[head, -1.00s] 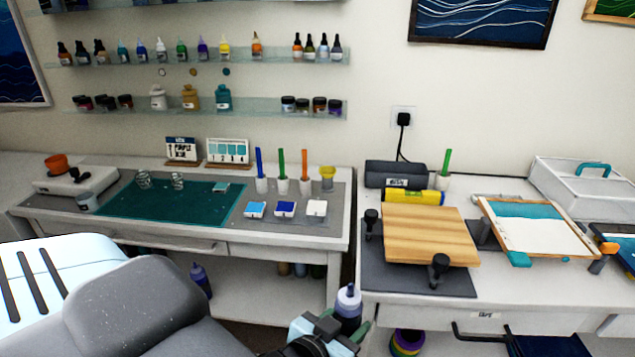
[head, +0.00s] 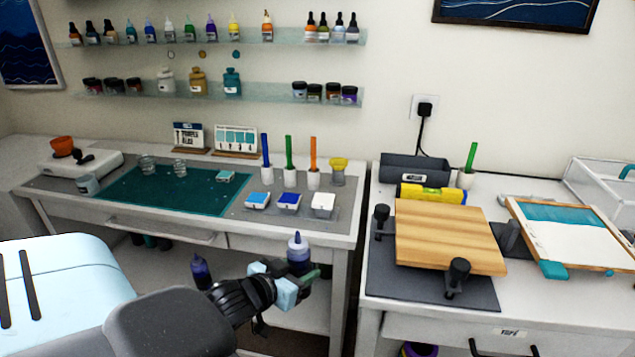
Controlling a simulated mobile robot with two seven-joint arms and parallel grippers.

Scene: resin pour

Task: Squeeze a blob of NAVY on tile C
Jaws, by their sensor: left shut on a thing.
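My right gripper is not in view.
Brush holders with blue, green and orange handles and a yellow cup (head: 338,165) stand behind the tiles. Another dark bottle (head: 200,270) stands under the bench. A wooden board (head: 450,236) with clamps is on the right bench. The teal mat (head: 165,192) is mostly clear.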

